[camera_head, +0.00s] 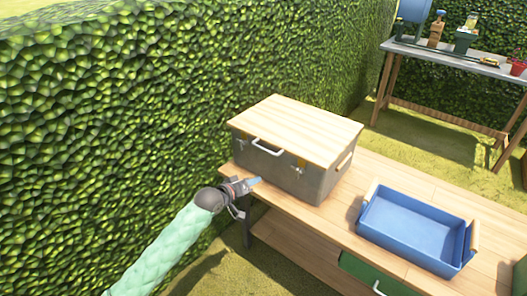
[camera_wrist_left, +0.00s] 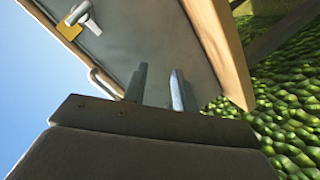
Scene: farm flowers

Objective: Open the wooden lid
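The wooden lid (camera_head: 296,129) lies flat and closed on a grey box (camera_head: 272,172) at the back end of the wooden bench. The box has a white handle (camera_head: 267,147) and latches on its front side. My left gripper (camera_head: 256,182) is low beside the front left corner of the box, below the lid's edge. In the left wrist view its two fingers (camera_wrist_left: 160,88) are apart with nothing between them. My right gripper is not in view.
A blue tray (camera_head: 411,231) with wooden handles stands on the bench (camera_head: 350,222) to the right of the box. A green drawer (camera_head: 375,275) is under the bench top. A tall hedge (camera_head: 130,120) runs along the left. A second table (camera_head: 450,62) with pots stands behind.

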